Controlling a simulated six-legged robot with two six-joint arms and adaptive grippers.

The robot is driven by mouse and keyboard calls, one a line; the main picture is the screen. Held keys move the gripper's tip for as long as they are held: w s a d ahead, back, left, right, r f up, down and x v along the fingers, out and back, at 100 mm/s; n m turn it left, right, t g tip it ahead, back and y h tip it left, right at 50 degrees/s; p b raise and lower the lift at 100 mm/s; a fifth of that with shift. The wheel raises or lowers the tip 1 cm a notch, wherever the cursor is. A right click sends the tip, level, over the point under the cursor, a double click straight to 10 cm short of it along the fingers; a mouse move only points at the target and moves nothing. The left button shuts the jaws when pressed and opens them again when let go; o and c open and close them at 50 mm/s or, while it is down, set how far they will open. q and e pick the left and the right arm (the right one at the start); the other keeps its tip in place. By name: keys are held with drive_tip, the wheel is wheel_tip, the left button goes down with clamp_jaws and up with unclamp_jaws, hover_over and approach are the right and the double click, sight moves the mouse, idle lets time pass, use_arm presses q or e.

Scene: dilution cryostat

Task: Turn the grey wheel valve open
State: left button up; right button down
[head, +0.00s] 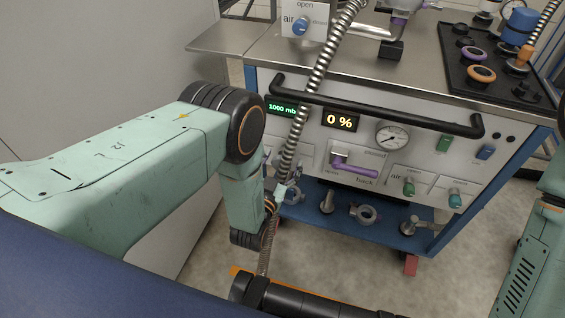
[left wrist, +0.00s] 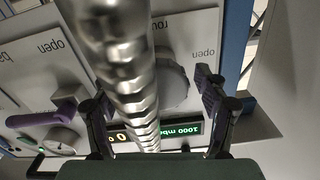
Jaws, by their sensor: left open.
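The grey wheel valve (left wrist: 174,82) shows in the left wrist view as a round knob on the white panel. A ribbed metal hose (left wrist: 125,70) passes in front and covers its left part. My left gripper (left wrist: 152,88) is open, with one dark finger on each side of the hose and wheel. I see no finger closed on the wheel; whether they touch it I cannot tell. The word "open" stands beside the wheel. In the head view the wheel is hidden behind my left arm and the hose (head: 313,85). My right gripper is out of view.
The cart panel has a black handrail (head: 375,106), a display reading 0 % (head: 341,121), a green 1000 mb display (head: 282,108) and a gauge (head: 393,136). A purple lever (head: 352,168) sits lower on the panel. A blue shelf (head: 388,236) holds metal fittings.

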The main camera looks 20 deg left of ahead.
use_arm(q)
drive_tip(key=shift+c, duration=0.2)
drive_tip(key=c, duration=1.1)
